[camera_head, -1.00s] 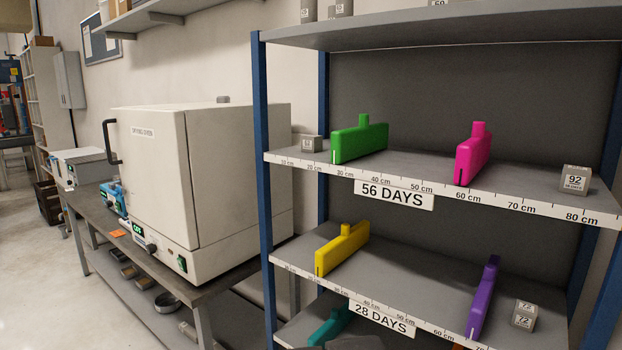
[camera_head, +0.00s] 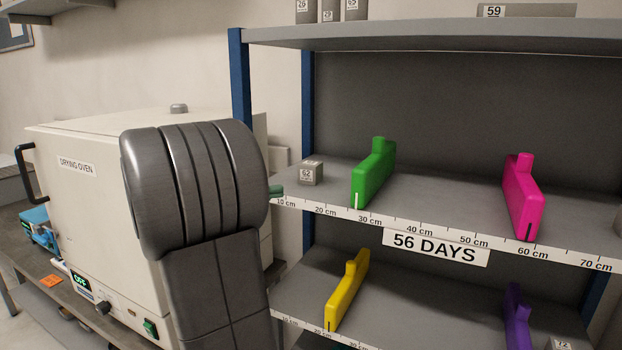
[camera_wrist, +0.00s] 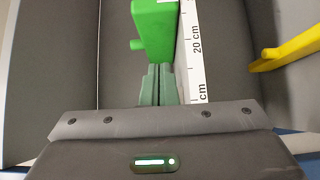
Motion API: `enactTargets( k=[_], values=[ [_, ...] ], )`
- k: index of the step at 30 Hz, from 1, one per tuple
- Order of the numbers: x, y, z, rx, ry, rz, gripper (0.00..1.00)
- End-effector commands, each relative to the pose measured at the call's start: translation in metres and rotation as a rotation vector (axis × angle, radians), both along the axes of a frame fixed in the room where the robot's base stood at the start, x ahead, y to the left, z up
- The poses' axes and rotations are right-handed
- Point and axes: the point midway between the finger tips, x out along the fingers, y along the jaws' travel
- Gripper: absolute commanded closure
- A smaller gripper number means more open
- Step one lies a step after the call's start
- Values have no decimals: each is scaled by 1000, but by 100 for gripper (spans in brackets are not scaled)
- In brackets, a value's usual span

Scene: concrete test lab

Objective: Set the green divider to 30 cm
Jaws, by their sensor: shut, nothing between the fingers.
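The green divider (camera_head: 373,175) stands upright on the 56 DAYS shelf (camera_head: 450,200). The white line on its front end is just left of the 30 cm label on the scale strip (camera_head: 405,228). My gripper (camera_head: 277,190) is shut and empty near the shelf's left end, by the 10 cm label, left of the divider; my arm hides most of it. In the wrist view the closed teal fingers (camera_wrist: 160,72) point at the divider's side (camera_wrist: 154,30), beside the strip with its 20 cm label (camera_wrist: 195,45). The gap between fingertips and divider is hard to judge.
A grey block marked 62 (camera_head: 311,172) sits on the shelf left of the divider. A pink divider (camera_head: 521,195) stands near 60 cm. A yellow divider (camera_head: 348,290) is on the shelf below. A blue post (camera_head: 240,75) and the drying oven (camera_head: 80,200) are at the left.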

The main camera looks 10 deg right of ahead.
Motion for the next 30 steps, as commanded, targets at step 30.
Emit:
enactTargets(
  k=[30],
  values=[
    [-3,-129,2,-4,-4,0,100]
  ],
)
